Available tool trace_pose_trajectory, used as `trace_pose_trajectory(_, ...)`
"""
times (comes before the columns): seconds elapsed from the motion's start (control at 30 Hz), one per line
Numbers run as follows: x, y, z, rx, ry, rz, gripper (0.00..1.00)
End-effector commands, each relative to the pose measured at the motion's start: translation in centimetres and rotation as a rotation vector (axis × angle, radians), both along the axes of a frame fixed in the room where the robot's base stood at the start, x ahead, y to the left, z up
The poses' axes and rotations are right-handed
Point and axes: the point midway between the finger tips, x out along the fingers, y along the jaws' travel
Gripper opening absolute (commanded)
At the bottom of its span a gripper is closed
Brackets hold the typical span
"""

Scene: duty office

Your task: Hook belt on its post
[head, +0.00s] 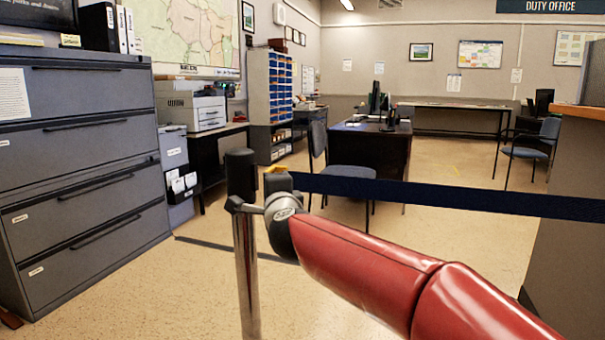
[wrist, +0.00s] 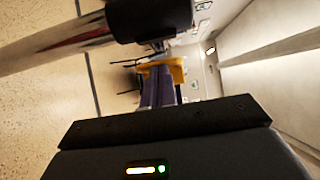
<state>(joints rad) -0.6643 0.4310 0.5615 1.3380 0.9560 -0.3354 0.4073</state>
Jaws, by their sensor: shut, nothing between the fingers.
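The post is a chrome pole (head: 246,275) with a black head (head: 240,175), upright left of centre in the head view. The wrist view shows its black head (wrist: 148,18) at the top, lying sideways. The dark blue belt (head: 440,195) stretches from the right edge to a yellow end clip (head: 277,182) just right of the head. In the wrist view the clip (wrist: 176,68) shows beyond my gripper (wrist: 165,125), with a narrow gap towards the head. Whether they touch elsewhere is hidden. My gripper (head: 278,208) is shut and empty, just below the clip; its fingertips are hard to make out.
A grey filing cabinet (head: 85,170) stands at the left. A chair (head: 345,172) and dark desk (head: 375,145) are behind the belt. A counter (head: 570,200) stands at the right edge. Open floor (head: 455,160) lies beyond the belt.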

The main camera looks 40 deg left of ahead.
Motion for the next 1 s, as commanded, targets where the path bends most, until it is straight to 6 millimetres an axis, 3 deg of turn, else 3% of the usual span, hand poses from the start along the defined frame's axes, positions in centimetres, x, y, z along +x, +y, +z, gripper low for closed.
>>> trace_pose_trajectory(0.1, -0.5, 2.0, 0.3, -0.003, 0.001, -0.001, 0.0)
trace_pose_trajectory(0.3, -1.0, 3.6, 0.1, -0.001, 0.0, -0.004, 0.0)
trace_pose_trajectory(0.83, -1.5, 4.2, 0.3, 0.004, -0.002, 0.004, 0.0)
trace_pose_trajectory(1.0, -0.7, 3.5, 0.2, 0.005, -0.002, 0.002, 0.0)
